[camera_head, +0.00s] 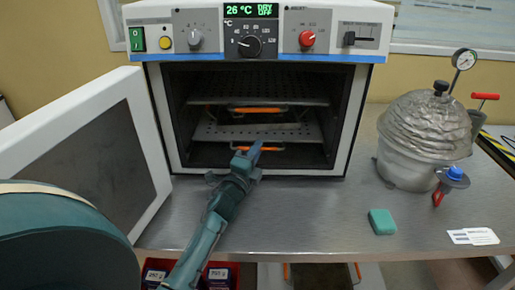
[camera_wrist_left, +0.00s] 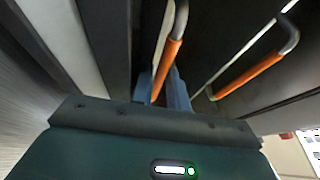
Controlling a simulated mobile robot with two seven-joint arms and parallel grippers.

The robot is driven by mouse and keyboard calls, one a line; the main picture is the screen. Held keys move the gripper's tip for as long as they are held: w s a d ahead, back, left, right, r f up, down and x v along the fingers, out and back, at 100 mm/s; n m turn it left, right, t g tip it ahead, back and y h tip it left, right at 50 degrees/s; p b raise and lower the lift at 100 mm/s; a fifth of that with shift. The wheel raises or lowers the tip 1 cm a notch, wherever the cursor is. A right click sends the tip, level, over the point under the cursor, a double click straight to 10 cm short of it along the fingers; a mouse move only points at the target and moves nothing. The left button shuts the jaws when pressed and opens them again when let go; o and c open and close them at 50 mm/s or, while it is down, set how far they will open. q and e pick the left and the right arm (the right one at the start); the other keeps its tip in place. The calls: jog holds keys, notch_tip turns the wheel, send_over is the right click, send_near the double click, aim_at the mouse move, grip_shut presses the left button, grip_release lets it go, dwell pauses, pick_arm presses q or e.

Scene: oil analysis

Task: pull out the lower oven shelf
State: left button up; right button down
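The oven (camera_head: 356,120) stands open, with two dark racks inside. The lower oven shelf (camera_head: 213,133) has an orange bar handle (camera_head: 275,148) at its front. My left gripper (camera_head: 248,158) reaches into the oven mouth at this handle. In the left wrist view the orange handle (camera_wrist_left: 167,66) runs between the two blue fingers (camera_wrist_left: 162,92), which sit close on it and look shut. The upper shelf (camera_head: 310,100) has its own orange handle (camera_head: 258,110), above and clear of the gripper. My right gripper is not in view.
The open oven door (camera_head: 140,110) stands at the left, close to my left arm. A foil-wrapped vessel (camera_head: 425,130) with a gauge (camera_head: 464,59) stands right of the oven. A green block (camera_head: 382,221) and cards (camera_head: 473,237) lie on the steel bench (camera_head: 320,215).

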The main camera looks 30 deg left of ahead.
pick_arm(q)
jog(key=shift+w+r, duration=0.1)
jog(key=shift+w, duration=0.5)
grip_shut()
